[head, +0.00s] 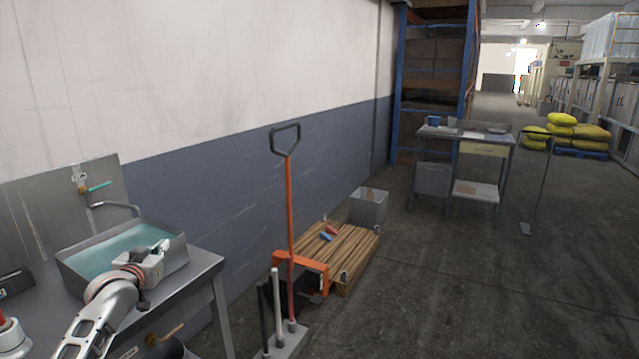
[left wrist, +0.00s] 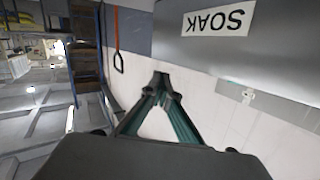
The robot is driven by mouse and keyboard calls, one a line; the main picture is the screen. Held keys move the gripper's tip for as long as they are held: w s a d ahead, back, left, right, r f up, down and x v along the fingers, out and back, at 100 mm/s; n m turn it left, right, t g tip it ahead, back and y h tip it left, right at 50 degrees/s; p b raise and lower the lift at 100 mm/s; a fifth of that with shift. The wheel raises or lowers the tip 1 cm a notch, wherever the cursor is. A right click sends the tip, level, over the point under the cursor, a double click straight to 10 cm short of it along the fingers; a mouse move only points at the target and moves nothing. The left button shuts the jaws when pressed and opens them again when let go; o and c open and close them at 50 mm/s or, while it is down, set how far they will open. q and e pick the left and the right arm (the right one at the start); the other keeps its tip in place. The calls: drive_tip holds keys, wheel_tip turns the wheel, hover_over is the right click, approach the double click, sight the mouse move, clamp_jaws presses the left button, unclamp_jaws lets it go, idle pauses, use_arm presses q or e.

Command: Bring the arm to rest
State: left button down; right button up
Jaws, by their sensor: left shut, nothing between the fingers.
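My left gripper (head: 160,248) is over the sink basin (head: 72,272), which holds teal water and is set in a grey metal bench. In the left wrist view the left gripper (left wrist: 160,80) has its green fingers meeting at the tips, shut with nothing between them. Beyond the fingers there is wall, and a grey panel with a SOAK label (left wrist: 219,21) at the upper right. My right gripper is not in either view.
A pallet truck with an orange handle (head: 290,220) and a wooden pallet (head: 345,255) stand right of the bench.

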use_arm(q)
drive_tip(key=s+d+f+m+g+h, duration=0.1)
drive_tip(key=s+d+f+m, duration=0.1)
drive_tip(key=s+d+f, duration=0.35)
drive_tip(key=s+d+f+m, duration=0.1)
drive_tip(key=s+d+f, duration=0.2)
drive_tip(key=s+f, duration=0.55)
drive_tip(key=s+d+f+m+g+h, duration=0.15)
drive_tip(key=s+d+f, duration=0.3)
drive_tip(key=f, duration=0.45)
drive_tip(key=s+d+f+g, duration=0.1)
drive_tip(key=s+d+f, duration=0.2)
drive_tip(key=s, duration=0.6)
drive_tip(key=s+d+f+g+h, duration=0.1)
drive_tip(key=s+d+f, duration=0.2)
drive_tip(key=s, duration=0.7)
drive_tip(key=s+d+f+g, duration=0.1)
drive_tip(key=s+d+f, duration=0.2)
drive_tip(key=s, duration=0.6)
drive_tip(key=shift+s+d+f+n, duration=0.35)
drive_tip(key=shift+s+f+n, duration=0.1)
drive_tip(key=shift+f, duration=0.35)
